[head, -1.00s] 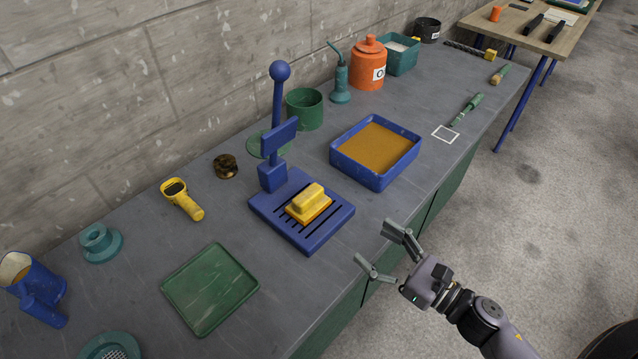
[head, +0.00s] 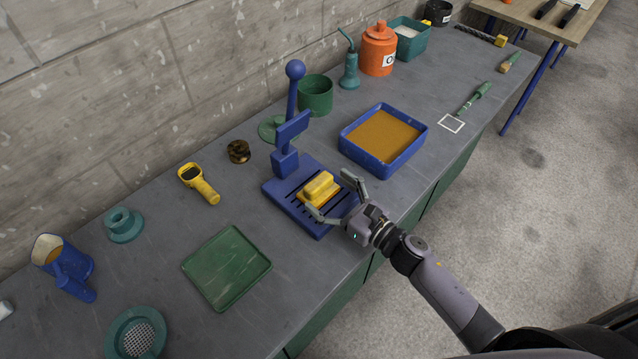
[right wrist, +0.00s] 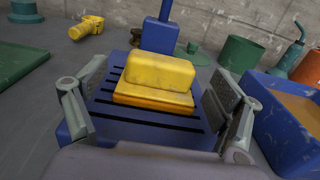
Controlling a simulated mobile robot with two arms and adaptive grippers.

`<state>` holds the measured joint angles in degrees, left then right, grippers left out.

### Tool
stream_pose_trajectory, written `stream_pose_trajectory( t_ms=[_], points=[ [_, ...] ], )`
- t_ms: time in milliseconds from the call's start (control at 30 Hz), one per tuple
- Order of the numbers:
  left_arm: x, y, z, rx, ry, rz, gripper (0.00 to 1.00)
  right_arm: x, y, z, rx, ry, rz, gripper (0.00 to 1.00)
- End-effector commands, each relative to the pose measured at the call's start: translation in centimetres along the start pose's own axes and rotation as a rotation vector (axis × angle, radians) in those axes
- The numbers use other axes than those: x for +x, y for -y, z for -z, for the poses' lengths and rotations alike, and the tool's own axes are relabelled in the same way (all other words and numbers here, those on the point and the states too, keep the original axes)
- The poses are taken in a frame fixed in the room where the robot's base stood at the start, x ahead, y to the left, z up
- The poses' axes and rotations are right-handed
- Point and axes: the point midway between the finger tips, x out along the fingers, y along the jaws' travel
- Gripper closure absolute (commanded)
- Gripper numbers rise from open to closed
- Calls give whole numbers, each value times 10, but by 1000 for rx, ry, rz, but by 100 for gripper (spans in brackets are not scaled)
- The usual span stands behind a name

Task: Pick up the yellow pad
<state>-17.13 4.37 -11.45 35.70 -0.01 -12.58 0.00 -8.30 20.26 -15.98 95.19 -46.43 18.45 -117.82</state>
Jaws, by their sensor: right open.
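The yellow pad (head: 320,187) is a block with a raised grip on a flat base. It lies on the slotted blue plate of the blue press stand (head: 282,194). My right gripper (head: 333,198) is open at the plate's front right edge, with its fingers spread toward the pad. In the right wrist view, the pad (right wrist: 157,78) sits ahead, between the two open fingers (right wrist: 158,112), and neither finger touches it. My left gripper is not in view.
A blue tray of brown material (head: 383,141) stands close right of the stand. The stand's upright lever (head: 294,95) rises behind the pad. A green tray (head: 226,267) and yellow handheld device (head: 199,183) lie to the left. Bare bench shows between the green tray and stand.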

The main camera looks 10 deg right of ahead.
Motion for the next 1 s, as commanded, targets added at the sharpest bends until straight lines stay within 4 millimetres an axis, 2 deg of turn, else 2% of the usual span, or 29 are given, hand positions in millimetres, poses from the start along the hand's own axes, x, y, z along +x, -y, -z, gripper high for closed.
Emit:
stream_pose_trajectory(
  t_ms=[33, 200, 500, 1000],
  points=[
    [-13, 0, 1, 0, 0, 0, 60, 10, 2, -11, 2, 3, 1, 13],
    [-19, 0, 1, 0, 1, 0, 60, 31, 2, -7, 2, 2, 1, 13],
    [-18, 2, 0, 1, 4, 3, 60, 35, 1, -5, 1, 1, 1, 13],
    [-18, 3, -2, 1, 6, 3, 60, 35, 1, -5, 1, 1, 1, 47]
  ],
)
